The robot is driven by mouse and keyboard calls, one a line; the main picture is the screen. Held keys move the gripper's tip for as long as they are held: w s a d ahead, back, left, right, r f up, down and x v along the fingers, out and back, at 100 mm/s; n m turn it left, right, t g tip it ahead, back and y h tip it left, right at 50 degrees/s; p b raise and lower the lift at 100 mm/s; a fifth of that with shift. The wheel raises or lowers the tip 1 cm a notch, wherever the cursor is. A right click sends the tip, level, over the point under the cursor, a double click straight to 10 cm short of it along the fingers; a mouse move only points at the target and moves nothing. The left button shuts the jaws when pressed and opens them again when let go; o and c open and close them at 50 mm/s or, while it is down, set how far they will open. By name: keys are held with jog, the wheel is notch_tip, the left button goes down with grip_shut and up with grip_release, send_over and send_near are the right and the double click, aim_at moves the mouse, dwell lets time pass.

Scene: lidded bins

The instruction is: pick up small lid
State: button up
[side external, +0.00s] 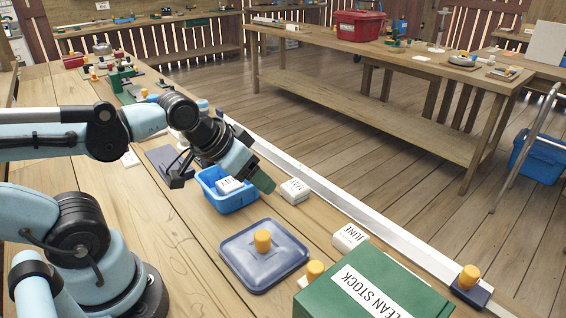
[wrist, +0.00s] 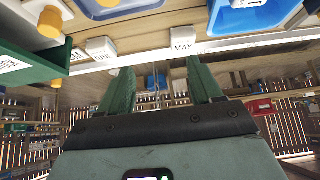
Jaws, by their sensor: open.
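A small dark blue lid (side external: 485,295) with a yellow knob lies at the table's right edge, beyond the green box. A larger blue lid (side external: 240,272) with a yellow knob lies flat on the table; part of it shows at the top of the wrist view (wrist: 125,10). Another yellow knob (side external: 314,270) stands beside the green box, its base partly hidden; it also shows in the wrist view (wrist: 50,22). My gripper (side external: 262,183) is beside and above the blue bin, away from the lids. In the wrist view its green fingers (wrist: 160,75) are apart, with nothing held between them.
A blue bin (side external: 232,205) holds a white block (side external: 228,185). White blocks marked MAY (wrist: 183,44) and JUNE (side external: 350,237) stand along the pale rail (side external: 330,195). A green box (side external: 395,270) labelled "LEAN STOCK" stands at the front. Bare wood lies left of the large lid.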

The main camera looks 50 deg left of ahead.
aim_at(262, 235)
jog(key=s+d+n+g+h, duration=0.1)
jog(key=s+n+g+h, duration=0.15)
jog(key=n, duration=1.05)
jog(key=s+d+n+g+h, duration=0.1)
jog(key=s+n, duration=0.2)
jog(key=n, duration=1.1)
jog(key=shift+a+x, duration=0.15)
jog(key=shift+x, duration=2.85)
jog(key=shift+a+x, duration=0.2)
jog(key=shift+x, duration=2.8)
jog(key=shift+f, duration=0.1)
jog(key=c, duration=1.2)
jog(key=shift+o, duration=0.2)
